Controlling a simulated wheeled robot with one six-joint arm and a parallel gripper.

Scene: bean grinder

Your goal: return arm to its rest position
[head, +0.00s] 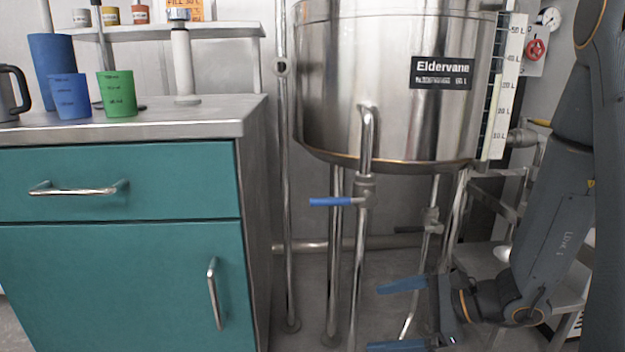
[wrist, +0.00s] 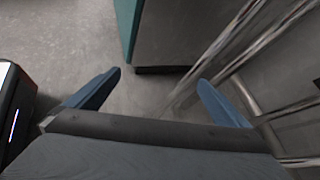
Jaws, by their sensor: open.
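My gripper (head: 392,316) is low at the right of the head view, in front of the steel tank's legs. Its two blue fingers are spread apart with nothing between them. My arm hangs down along the right side of the head view, bent at the wrist so that the gripper points left. In the wrist view my gripper (wrist: 160,92) shows both blue fingers wide apart, with bare grey floor (wrist: 165,85) beyond them.
A steel tank (head: 400,90) on pipe legs stands behind the gripper, with a blue-handled valve (head: 335,201). A teal cabinet (head: 120,280) is at the left, holding blue and green cups (head: 117,93). A grey stepped stand (head: 480,262) is behind my arm.

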